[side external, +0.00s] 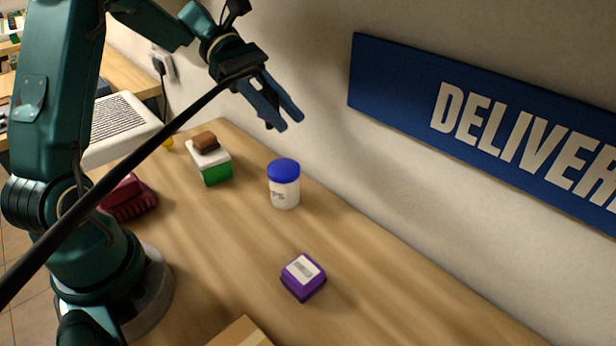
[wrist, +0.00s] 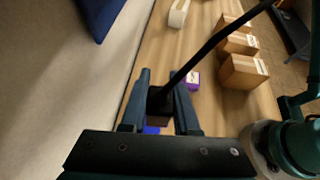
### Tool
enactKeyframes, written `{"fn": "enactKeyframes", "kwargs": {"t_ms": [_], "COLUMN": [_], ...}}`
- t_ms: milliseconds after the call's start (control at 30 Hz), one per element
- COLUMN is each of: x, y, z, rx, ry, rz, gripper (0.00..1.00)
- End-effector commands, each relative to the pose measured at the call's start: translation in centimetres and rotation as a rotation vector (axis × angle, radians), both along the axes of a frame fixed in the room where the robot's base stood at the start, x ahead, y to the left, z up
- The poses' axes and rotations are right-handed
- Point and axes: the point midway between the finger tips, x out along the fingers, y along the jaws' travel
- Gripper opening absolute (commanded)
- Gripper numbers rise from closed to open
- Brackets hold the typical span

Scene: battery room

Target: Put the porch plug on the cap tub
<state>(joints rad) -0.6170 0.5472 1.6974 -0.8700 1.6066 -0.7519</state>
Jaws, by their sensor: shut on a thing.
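The cap tub (side external: 285,190) is a white tub with a blue lid and dark lettering, upright on the wooden table in the side external view. My gripper (side external: 290,121) is in the air above it, apart from it, with its fingers pointing down and to the right. In the wrist view my gripper (wrist: 160,74) is shut on a dark block, which I take to be the porch plug (wrist: 159,98); a thick black cable runs up to it. A blue patch, probably the tub's lid (wrist: 152,130), shows behind the plug, mostly hidden.
A purple box (side external: 303,278) stands in front of the tub. A green-and-white box (side external: 210,163) with a brown block (side external: 206,141) on top stands behind it to the left. The black cable (side external: 130,177) crosses the view. A wall with a blue sign (side external: 480,120) borders the table.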

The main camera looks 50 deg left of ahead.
Motion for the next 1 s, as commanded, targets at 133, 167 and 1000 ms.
{"fn": "enactKeyframes", "kwargs": {"t_ms": [133,167,1000], "x": [-1.2,-1.5,1.6], "y": [4.9,5.6,1.1], "z": [1.6,1.8,-3.2], "rx": [0.002,0.002,-0.002], "ry": [-0.001,-0.001,0.007], "rz": [0.123,0.144,0.287], "gripper": [0.00,0.00,0.00]}}
